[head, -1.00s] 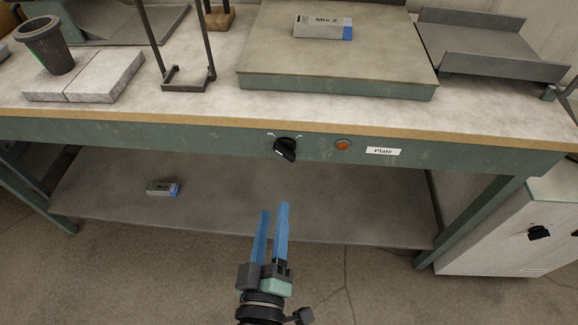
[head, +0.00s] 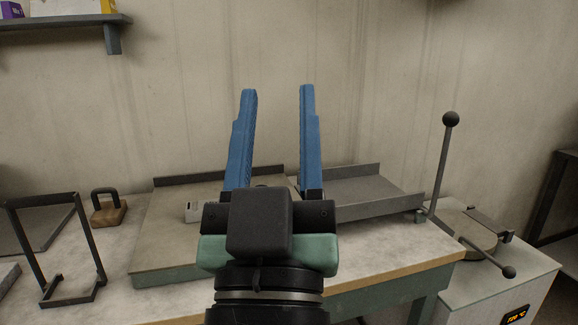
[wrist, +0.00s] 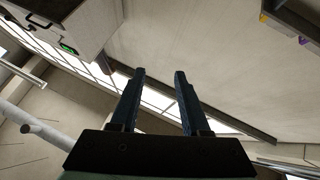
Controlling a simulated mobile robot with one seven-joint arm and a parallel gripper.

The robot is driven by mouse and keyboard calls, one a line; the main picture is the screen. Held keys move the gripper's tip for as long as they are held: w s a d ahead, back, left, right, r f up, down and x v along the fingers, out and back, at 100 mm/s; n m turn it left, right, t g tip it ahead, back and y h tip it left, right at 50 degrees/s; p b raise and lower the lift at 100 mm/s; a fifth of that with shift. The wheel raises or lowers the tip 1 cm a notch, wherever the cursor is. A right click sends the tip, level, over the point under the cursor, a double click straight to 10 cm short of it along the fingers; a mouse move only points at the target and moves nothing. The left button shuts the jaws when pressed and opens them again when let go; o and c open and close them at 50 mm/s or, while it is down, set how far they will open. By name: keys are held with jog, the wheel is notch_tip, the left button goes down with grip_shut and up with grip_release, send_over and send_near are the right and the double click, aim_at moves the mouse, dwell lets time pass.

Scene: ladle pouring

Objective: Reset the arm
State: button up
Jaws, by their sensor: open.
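My gripper (head: 278,95) is raised in the middle of the head view, with its two blue fingers pointing up. The fingers are parallel, well apart, and nothing is between them. In the wrist view my gripper (wrist: 160,75) also shows open and empty, against the upper wall and bright windows. It stands in front of the workbench (head: 395,250) and hides part of the bench top.
A flat plate (head: 160,240) and a grey metal tray (head: 370,195) are on the bench. A metal frame (head: 95,250) and a weight-like block with a handle (head: 108,212) stand left. A machine with a ball-ended lever (head: 440,165) stands right. A shelf (head: 60,22) is at upper left.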

jog(key=s+r+t+p, duration=0.1)
jog(key=s+r+p, duration=0.1)
jog(key=r+p, duration=0.9)
jog(key=s+r+m+p, duration=0.1)
jog(key=s+r+p, duration=0.2)
jog(key=r+p, duration=0.9)
notch_tip(320, 180, up, 8)
jog(key=shift+d+r+t, duration=0.2)
jog(key=shift+d+t, duration=0.2)
jog(key=shift+d, duration=0.05)
